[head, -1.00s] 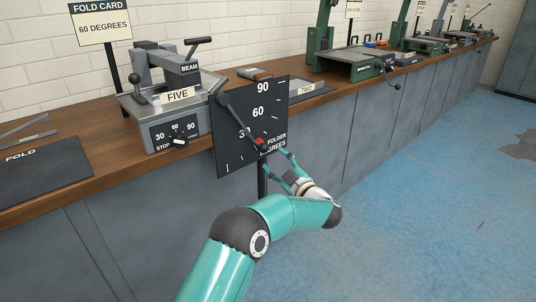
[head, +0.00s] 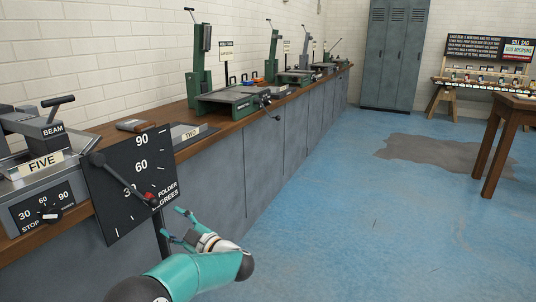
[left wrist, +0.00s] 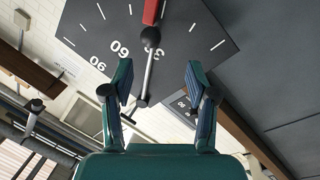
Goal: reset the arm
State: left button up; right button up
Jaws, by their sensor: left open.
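The arm that shows is a grey pointer arm with a black knob (head: 97,159) on the black folder degrees board (head: 132,185). It slants from the knob at the board's upper left down to a red piece (head: 150,197) near the lower right. The left wrist view shows the knob (left wrist: 141,103), the red piece (left wrist: 151,12) and the board (left wrist: 205,30). My left gripper (head: 172,225) is open and empty beside the board's lower right edge. In the left wrist view its fingers (left wrist: 160,75) stand apart, with the pointer between them in the picture; contact cannot be told. My right gripper is out of view.
The bench (head: 222,128) runs along the wall with a beam machine labelled FIVE (head: 42,165) at left and green machines (head: 235,100) farther back. Lockers (head: 395,55) and a wooden table (head: 515,110) stand beyond. The blue floor (head: 350,220) at right is open.

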pick_arm(q)
jog(key=s+a+f+m, duration=0.1)
jog(key=s+a+f, duration=0.1)
jog(key=a+f, duration=0.3)
notch_tip(320, 180, down, 15)
jog(key=s+d+m+t+h, duration=0.3)
jog(key=m+h, duration=0.4)
jog(key=m, duration=0.2)
jog(key=s+d+f+m+g+h, duration=0.5)
jog(key=s+d+f+h, duration=0.6)
jog(key=s+f, duration=0.45)
jog(key=s+d+f+m+g+h, duration=0.1)
jog(key=s+d+m+g, duration=0.15)
jog(key=s+d, duration=0.45)
jog(key=s+d+f+m+g+h, duration=0.1)
jog(key=s+d+g+h, duration=0.2)
jog(key=s, duration=0.8)
notch_tip(320, 180, up, 31)
jog(key=y+p, duration=0.1)
jog(key=p, duration=2.9)
jog(key=shift+w+g+p, duration=0.2)
jog(key=shift+g+p, duration=0.15)
jog(key=shift+g, duration=0.1)
jog(key=shift+a, duration=0.1)
